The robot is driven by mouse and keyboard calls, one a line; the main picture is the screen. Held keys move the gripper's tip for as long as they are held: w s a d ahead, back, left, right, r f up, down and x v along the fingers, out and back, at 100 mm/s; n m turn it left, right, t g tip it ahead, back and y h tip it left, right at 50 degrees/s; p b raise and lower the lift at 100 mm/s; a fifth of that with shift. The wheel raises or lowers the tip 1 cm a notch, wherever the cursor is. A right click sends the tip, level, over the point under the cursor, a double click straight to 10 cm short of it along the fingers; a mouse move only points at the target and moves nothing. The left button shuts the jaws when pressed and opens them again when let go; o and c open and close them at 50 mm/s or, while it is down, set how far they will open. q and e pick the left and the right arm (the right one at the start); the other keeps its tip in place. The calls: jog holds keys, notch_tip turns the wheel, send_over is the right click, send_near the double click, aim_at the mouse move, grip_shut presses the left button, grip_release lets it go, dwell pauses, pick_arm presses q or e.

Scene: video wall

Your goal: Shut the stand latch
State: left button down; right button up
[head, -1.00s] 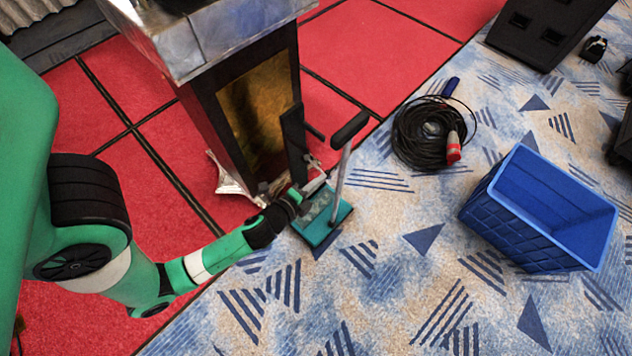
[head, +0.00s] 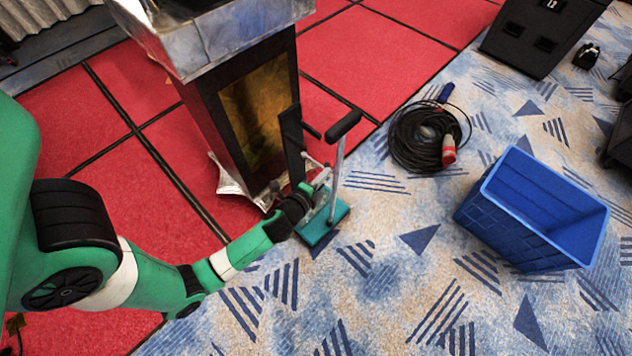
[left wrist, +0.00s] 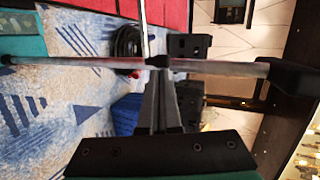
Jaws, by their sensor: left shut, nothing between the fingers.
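The stand latch has a metal lever with a black grip (head: 343,126), standing nearly upright over a teal base (head: 322,229) on the floor. It is beside the dark stand (head: 225,125) with a metal top. My left gripper (head: 321,180) is shut and empty, close beside the lever above the base. In the left wrist view, the shut fingers (left wrist: 160,80) point at a metal bar (left wrist: 100,62), which crosses at their tips and ends in a black grip (left wrist: 292,77). I cannot tell whether they touch it. My right gripper is not in view.
A blue crate (head: 520,232) stands on the patterned carpet to the right. A coiled black cable (head: 415,155) lies behind it to the left. A black case (head: 535,40) is at the back right. Carpet in front of the base is clear.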

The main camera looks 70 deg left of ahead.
pick_arm(q)
jog(key=shift+w+a, duration=0.45)
jog(key=shift+w, duration=0.2)
jog(key=shift+w+a, duration=0.4)
jog(key=shift+w, duration=0.2)
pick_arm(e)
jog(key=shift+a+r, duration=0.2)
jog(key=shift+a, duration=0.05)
pick_arm(q)
jog(key=shift+r, duration=0.1)
jog(key=w+d+f+p+v, duration=0.1)
jog(key=d+p+v, duration=0.1)
jog(key=v, duration=1.2)
jog(key=shift+s+d, duration=0.15)
jog(key=shift+s, duration=0.15)
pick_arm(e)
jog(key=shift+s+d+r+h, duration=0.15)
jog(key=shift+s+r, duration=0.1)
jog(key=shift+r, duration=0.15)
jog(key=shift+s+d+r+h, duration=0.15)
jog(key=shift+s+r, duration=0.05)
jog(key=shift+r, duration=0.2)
pick_arm(q)
jog(key=shift+f, duration=0.1)
